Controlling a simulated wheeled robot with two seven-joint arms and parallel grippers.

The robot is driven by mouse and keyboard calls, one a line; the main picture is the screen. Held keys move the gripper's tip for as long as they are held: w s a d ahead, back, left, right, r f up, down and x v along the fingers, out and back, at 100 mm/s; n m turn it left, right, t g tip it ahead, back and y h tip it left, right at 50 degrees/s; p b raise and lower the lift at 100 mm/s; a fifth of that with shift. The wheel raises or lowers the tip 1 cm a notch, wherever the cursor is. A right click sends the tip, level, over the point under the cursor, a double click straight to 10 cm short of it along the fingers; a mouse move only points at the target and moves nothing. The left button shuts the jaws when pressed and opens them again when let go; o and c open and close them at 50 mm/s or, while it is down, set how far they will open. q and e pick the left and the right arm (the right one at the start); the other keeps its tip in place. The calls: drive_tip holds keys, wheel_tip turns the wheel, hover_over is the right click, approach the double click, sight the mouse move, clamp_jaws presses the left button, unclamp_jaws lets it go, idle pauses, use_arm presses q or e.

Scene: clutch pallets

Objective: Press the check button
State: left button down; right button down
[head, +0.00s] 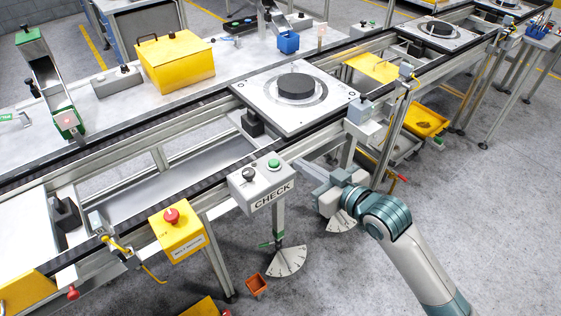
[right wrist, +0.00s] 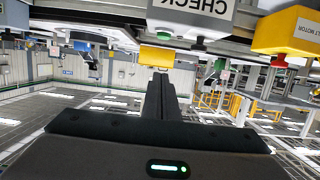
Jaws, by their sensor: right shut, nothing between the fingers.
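The check box (head: 262,190) is a pale grey box on a post at the conveyor's front edge, with a CHECK label on its front. On its top are a round green button (head: 273,163) and a black knob (head: 248,175). The box shows upside down at the top of the right wrist view (right wrist: 190,14). My right gripper (head: 300,164) is just right of the box, its fingers shut and empty, pointing left towards the conveyor. The fingers also show in the right wrist view (right wrist: 160,82). They look apart from the button. My left gripper is not in view.
A yellow box with a red button (head: 172,216) stands left of the check box. A pallet with a black disc (head: 296,87) sits on the conveyor behind. A grey block (head: 366,110) is on the rail at right.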

drive_tip(key=shift+w, duration=0.1)
drive_tip(key=p, duration=0.3)
hover_over(274, 163)
drive_tip(key=s+d, duration=0.2)
drive_tip(key=shift+w+a+f, duration=0.15)
drive_tip(key=shift+a+f, duration=0.05)
drive_tip(key=shift+f, duration=0.9)
wheel_tip(274, 163, down, 2)
drive_tip(key=shift+f+p, duration=0.25)
drive_tip(key=shift+p, duration=0.3)
drive_tip(key=shift+f, duration=0.9)
